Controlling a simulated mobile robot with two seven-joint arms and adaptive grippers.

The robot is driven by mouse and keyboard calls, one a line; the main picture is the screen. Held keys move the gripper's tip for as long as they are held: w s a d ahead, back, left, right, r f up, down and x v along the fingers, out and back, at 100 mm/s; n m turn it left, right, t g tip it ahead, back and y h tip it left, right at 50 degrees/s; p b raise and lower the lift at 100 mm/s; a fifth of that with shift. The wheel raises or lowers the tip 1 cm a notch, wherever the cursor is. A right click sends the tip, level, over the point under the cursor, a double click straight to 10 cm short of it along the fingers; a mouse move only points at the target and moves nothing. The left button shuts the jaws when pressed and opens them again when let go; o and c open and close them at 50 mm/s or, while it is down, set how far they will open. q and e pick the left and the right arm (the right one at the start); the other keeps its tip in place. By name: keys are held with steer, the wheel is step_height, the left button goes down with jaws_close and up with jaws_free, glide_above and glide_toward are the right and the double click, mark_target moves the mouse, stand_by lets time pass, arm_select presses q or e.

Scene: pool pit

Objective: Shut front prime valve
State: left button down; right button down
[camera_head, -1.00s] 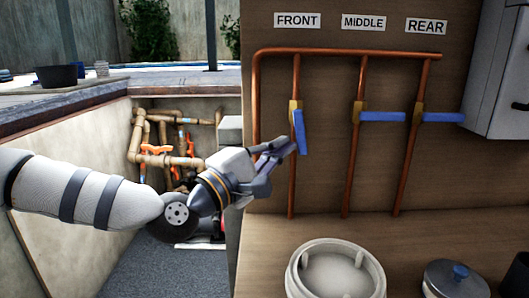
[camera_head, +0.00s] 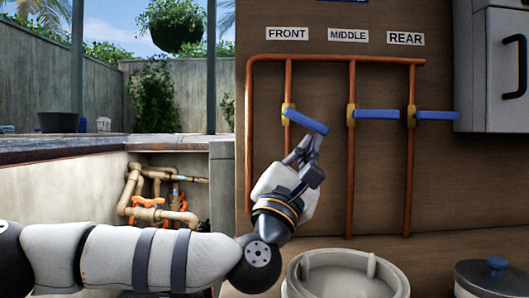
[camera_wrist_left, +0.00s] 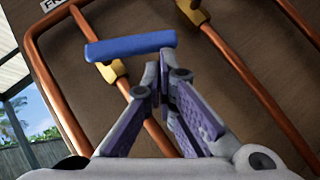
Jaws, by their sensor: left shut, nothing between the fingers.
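The front prime valve has a brass body (camera_head: 288,113) on the copper pipe below the FRONT label (camera_head: 288,34). Its blue handle (camera_head: 307,122) slants across the pipe, its right end a little lower. The handle also shows in the left wrist view (camera_wrist_left: 130,46). My left gripper (camera_head: 308,146) is shut and empty, just below the handle's right half. In the left wrist view its closed fingertips (camera_wrist_left: 157,82) point up under the handle; I cannot tell whether they touch it. My right gripper is not in view.
The middle valve handle (camera_head: 378,114) and rear valve handle (camera_head: 438,115) lie level across their pipes. A grey cabinet (camera_head: 490,75) stands at right. A white round pot (camera_head: 345,274) and a lidded pot (camera_head: 490,277) stand below the board.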

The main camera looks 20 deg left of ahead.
arm_select(q)
steer(key=shift+w+d+r, duration=0.15)
steer(key=shift+d+r, duration=0.2)
steer(key=shift+d, duration=0.2)
steer(key=s+a+f, duration=0.1)
steer(key=s+a, duration=0.1)
steer(key=s, duration=0.5)
steer(key=s+a+f, duration=0.1)
steer(key=s+a, duration=0.1)
steer(key=s, duration=0.6)
steer(key=shift+s+f, duration=0.3)
steer(key=shift+f, duration=0.1)
